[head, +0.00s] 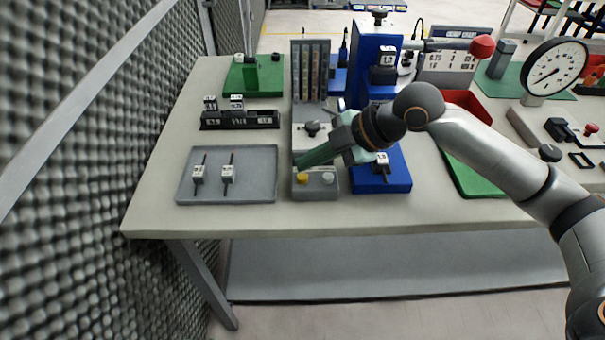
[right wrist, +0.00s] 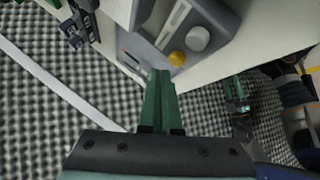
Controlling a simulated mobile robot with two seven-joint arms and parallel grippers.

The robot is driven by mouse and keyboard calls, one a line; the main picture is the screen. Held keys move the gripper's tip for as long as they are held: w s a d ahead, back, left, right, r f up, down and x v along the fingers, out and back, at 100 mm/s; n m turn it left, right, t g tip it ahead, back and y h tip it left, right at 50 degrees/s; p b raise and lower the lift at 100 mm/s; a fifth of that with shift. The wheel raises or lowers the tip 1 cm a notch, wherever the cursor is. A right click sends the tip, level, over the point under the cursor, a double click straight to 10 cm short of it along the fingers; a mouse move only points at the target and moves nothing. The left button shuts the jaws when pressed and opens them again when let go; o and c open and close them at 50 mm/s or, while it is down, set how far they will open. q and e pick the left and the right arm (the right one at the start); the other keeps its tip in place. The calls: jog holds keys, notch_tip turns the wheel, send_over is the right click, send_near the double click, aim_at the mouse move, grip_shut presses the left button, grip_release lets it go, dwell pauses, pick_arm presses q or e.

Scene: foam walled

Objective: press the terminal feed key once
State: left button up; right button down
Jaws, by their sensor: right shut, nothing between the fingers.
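The grey terminal box (head: 315,193) stands near the front edge of the table, with a yellow key (head: 302,179) and a pale round key (head: 328,179) on it. No lettering is readable to tell which is the feed key. My right gripper (head: 298,163) has green fingers, shut and empty, just behind and above the yellow key. In the right wrist view the fingertips (right wrist: 161,74) are close to the yellow key (right wrist: 177,58); contact cannot be made out. The pale key (right wrist: 198,38) is farther off. A green-tipped part, apparently my left gripper (right wrist: 237,90), shows small there.
A grey tray (head: 245,195) with two small labelled parts lies left of the box. A blue fixture (head: 395,184) stands close on the right. A black labelled rack (head: 240,121) and a tall slotted rack (head: 310,75) stand behind. A foam wall (head: 80,190) bounds the left.

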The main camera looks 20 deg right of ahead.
jog(key=shift+f, duration=0.2)
jog(key=shift+f, duration=0.25)
jog(key=shift+f, duration=0.55)
dwell(1.0)
jog(key=shift+r+p, duration=0.95)
jog(key=shift+p, duration=0.25)
jog(key=shift+r, duration=0.1)
notch_tip(320, 180, up, 5)
jog(key=p, duration=0.5)
jog(key=shift+p, duration=0.3)
